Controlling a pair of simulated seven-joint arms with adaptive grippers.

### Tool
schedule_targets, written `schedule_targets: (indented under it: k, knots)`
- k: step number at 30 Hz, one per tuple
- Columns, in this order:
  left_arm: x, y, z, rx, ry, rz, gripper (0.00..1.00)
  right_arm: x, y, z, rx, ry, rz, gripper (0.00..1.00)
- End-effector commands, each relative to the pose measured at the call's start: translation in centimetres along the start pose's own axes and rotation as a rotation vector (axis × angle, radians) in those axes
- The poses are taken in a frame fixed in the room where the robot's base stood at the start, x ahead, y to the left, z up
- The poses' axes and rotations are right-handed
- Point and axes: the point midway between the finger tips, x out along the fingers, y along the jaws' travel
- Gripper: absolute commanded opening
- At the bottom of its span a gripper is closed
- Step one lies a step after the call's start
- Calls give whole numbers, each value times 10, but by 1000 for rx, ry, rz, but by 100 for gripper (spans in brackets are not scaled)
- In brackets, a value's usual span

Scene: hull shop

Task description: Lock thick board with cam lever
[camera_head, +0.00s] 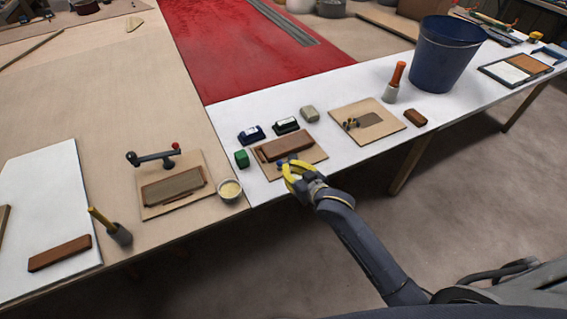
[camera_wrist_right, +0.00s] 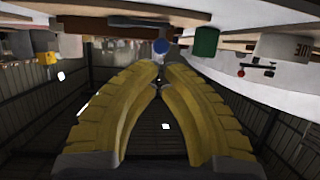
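My right gripper (camera_head: 289,168) is by the front edge of a square wooden base (camera_head: 313,153) holding a thick brown board (camera_head: 284,147). Its yellow fingers are drawn together at the tips in the right wrist view (camera_wrist_right: 159,80), with nothing visible between them. A small blue knob (camera_head: 281,162) is just beyond the tips; it also shows in the wrist view (camera_wrist_right: 161,46). I cannot tell whether they touch. The cam lever's arm cannot be made out, partly hidden by the gripper. My left gripper is not in view.
A green block (camera_head: 242,158), two dark stamp-like blocks and a grey block (camera_head: 309,114) stand around the base. Another fixture (camera_head: 345,111) lies to the right, and a red-knobbed fixture (camera_head: 147,207) to the left. A blue bucket (camera_head: 443,57) stands farther right.

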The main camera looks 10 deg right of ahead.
Motion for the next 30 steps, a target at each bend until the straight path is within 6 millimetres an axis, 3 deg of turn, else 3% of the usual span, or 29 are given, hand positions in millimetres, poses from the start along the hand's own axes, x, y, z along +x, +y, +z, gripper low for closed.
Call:
schedule_targets:
  k: [3,10,30]
  knots:
    - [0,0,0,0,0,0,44,18,0,-1,0,1,0,0]
    - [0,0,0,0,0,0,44,39,0,-1,0,1,0,0]
    - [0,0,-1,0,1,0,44,53,-3,-3,1,2,0,0]
